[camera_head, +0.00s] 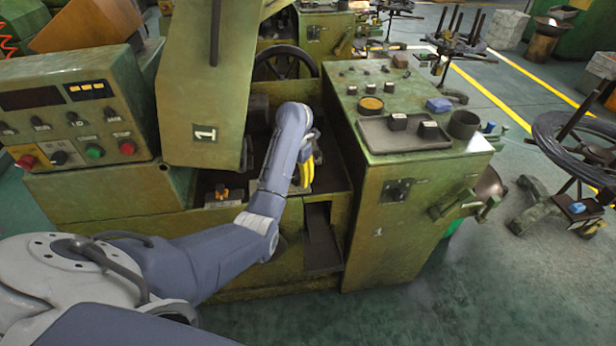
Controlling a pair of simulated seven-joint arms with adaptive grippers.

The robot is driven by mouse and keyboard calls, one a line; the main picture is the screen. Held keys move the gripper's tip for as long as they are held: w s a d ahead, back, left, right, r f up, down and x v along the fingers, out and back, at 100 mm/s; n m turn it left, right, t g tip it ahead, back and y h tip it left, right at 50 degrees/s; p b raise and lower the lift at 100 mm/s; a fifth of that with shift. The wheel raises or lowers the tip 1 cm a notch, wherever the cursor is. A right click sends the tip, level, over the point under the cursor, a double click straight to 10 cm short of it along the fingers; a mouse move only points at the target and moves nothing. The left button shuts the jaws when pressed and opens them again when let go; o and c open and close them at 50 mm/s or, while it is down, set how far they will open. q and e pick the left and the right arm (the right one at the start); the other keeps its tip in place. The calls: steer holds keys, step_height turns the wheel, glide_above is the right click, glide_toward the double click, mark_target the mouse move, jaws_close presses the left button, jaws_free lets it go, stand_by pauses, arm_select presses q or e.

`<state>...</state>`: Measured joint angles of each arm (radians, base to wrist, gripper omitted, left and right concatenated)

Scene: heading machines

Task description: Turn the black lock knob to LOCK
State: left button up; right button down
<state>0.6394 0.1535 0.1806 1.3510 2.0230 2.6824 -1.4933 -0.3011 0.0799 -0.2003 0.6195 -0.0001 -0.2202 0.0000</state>
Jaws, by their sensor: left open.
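A black knob (397,190) sits on a dark plate on the front face of the right-hand green cabinet. Its lettering is too small to read, so I cannot tell its setting or be sure it is the lock knob. My left arm reaches in from the left and bends up over the machine's middle bay. My left gripper (306,172) is partly hidden behind the wrist, with yellow parts showing. It is open, inside the bay, to the left of the knob and apart from it. My right gripper is out of view.
A control panel (75,112) with several buttons and small knobs stands at the left. A raised green guard (207,85) marked 1 is left of my wrist. The cabinet top holds a grey tray (378,139). Open floor (450,290) lies in front of the cabinet.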

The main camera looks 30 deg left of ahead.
arm_select(q)
steer(key=shift+f, duration=0.3)
steer(key=shift+c, duration=0.4)
jaws_close()
